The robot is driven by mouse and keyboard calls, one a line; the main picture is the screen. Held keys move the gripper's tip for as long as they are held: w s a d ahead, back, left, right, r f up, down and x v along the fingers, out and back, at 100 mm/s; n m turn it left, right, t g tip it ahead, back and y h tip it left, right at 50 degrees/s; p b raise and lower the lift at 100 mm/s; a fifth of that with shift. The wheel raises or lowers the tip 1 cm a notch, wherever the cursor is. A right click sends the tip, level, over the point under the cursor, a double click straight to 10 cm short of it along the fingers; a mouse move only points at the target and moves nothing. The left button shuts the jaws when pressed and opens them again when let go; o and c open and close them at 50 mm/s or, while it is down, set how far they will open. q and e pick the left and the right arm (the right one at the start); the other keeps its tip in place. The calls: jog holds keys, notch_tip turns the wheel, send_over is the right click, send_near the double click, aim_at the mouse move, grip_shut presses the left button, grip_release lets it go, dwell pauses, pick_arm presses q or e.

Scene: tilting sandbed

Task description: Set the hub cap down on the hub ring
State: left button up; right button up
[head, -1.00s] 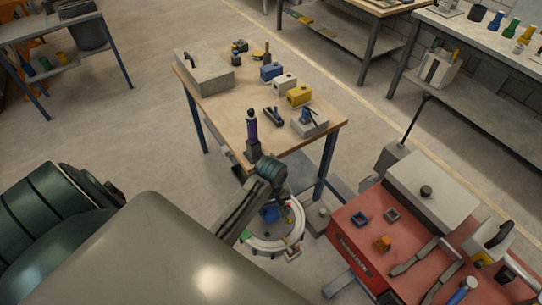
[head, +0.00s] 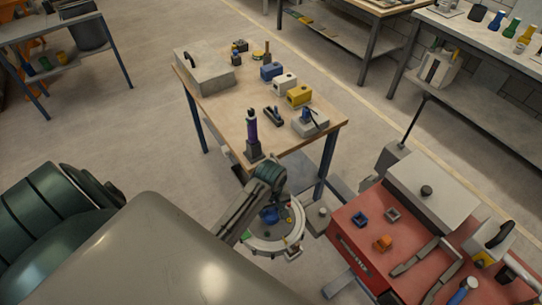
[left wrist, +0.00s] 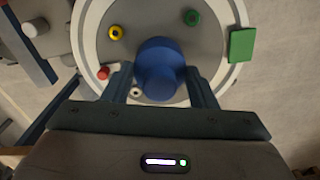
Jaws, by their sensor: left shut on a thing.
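The blue hub cap (left wrist: 158,66) is between the fingers of my left gripper (left wrist: 163,84) in the left wrist view. The gripper is shut on it. Below it is a round grey bed with a pale rim (left wrist: 91,40). In the head view the gripper (head: 272,204) and the blue cap (head: 269,216) are over this bed (head: 262,245). I cannot make out the hub ring; the cap and fingers hide part of the bed. I cannot tell whether the cap touches anything below. My right gripper is not in view.
On the bed are a yellow ring piece (left wrist: 116,32), a green one (left wrist: 192,18) and a red one (left wrist: 103,72). A green block (left wrist: 242,45) sits at its rim. A wooden table (head: 232,111) stands beyond; a red-topped cart (head: 356,242) stands to the right.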

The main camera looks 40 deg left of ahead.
pick_arm(q)
jog(key=shift+f, duration=0.35)
jog(key=o, duration=1.6)
jog(key=shift+c, duration=0.2)
jog(key=shift+r, duration=0.1)
jog(key=shift+r+p, duration=0.55)
jog(key=shift+r, duration=3.4)
